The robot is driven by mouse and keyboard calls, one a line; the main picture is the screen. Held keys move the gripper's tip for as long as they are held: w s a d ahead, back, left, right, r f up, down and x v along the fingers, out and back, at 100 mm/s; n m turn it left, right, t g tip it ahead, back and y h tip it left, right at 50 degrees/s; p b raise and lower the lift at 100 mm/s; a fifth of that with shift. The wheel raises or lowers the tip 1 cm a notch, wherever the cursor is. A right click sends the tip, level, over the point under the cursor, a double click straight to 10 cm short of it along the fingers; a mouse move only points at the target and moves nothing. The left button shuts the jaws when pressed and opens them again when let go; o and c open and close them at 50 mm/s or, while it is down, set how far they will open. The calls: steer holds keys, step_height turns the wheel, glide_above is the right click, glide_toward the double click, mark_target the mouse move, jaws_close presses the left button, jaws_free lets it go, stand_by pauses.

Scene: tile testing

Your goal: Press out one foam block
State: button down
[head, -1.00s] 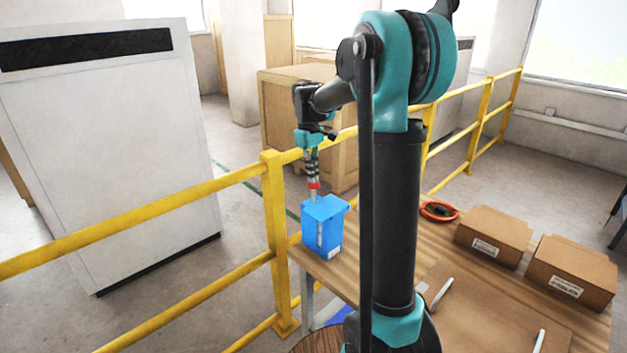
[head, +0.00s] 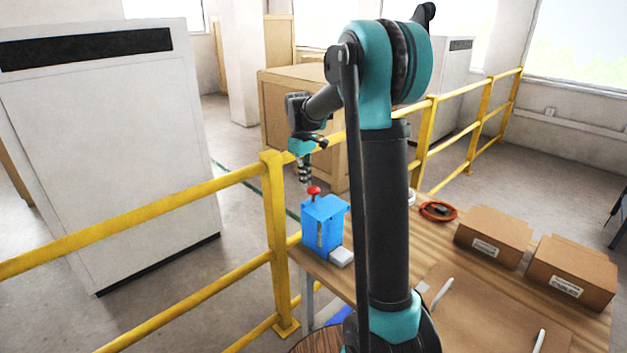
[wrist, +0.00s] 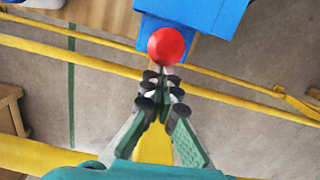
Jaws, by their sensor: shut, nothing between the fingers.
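The blue press box (head: 325,224) stands on the near left corner of the wooden table. A red knob (head: 313,190) tops a rod rising from it. A pale grey foam block (head: 341,256) lies at the foot of the box, on its right side. My gripper (head: 305,181) is shut and empty, just above and slightly left of the knob. In the wrist view the red knob (wrist: 167,46) shows just beyond my closed fingertips (wrist: 161,72), with the blue box (wrist: 215,12) behind. Whether the fingertips touch the knob I cannot tell.
The wooden table (head: 420,262) holds two cardboard boxes (head: 494,236) and an orange ring-shaped item (head: 438,211). White sticks lie on a brown mat. A yellow railing (head: 272,225) runs close beside the press. A large white cabinet (head: 110,150) stands beyond it.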

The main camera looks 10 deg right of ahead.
steer(key=shift+r, duration=0.1)
step_height(320, 180, up, 12)
steer(key=shift+w+a, duration=0.35)
steer(key=shift+w, duration=0.1)
stand_by(1.2)
